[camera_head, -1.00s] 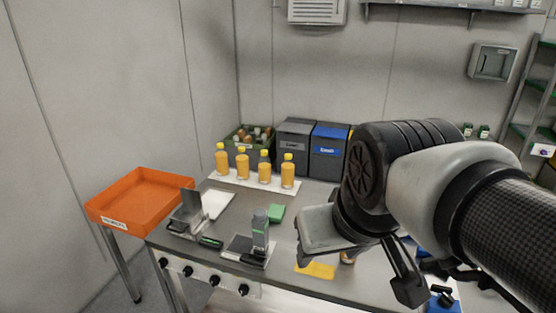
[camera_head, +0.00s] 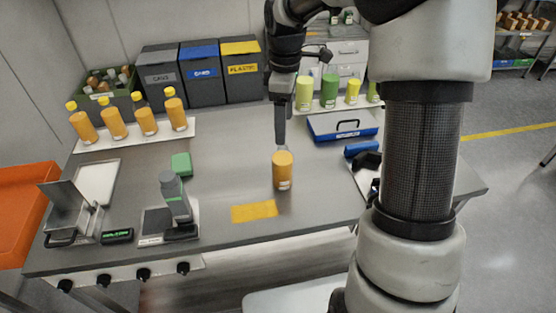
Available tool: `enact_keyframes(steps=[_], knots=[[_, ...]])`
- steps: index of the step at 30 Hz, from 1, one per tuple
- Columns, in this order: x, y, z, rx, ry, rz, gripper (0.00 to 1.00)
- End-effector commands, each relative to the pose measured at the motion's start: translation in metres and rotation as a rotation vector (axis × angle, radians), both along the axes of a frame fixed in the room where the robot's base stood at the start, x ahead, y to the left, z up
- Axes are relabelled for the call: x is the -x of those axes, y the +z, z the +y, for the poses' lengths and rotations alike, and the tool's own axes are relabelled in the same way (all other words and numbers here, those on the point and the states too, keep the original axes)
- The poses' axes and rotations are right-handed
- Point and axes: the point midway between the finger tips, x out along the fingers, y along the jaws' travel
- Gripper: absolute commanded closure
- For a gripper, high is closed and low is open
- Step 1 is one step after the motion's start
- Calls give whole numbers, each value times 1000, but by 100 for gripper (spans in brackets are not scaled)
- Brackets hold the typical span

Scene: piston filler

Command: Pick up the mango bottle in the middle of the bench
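The orange mango bottle (camera_head: 282,172) stands upright in the middle of the bench, just behind a yellow patch; no yellow cap shows on it. My gripper (camera_head: 281,140) points down, its fingertips right at or just behind the bottle's top. The fingers overlap edge-on in this view, so I cannot tell their gap or whether they touch the bottle. Several similar orange bottles with yellow caps (camera_head: 144,120) stand in a row on a white mat (camera_head: 100,140) at the back left.
A scale with a grey-green device (camera_head: 175,198), a green block (camera_head: 181,164) and a metal stand (camera_head: 68,213) are on the left. Green bottles (camera_head: 329,90), a blue case (camera_head: 342,128) and bins (camera_head: 203,74) are behind. My arm covers the right side. The yellow patch (camera_head: 254,211) lies flat.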

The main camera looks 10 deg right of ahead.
Motion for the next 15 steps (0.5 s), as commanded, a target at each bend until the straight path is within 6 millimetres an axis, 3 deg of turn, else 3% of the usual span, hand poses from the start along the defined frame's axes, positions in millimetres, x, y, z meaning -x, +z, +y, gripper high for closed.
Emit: enact_keyframes(steps=[9, 15], knots=[[2, -71, 1, -1, 0, 6, 29], [1, -101, 1, 0, -3, 2, 29]])
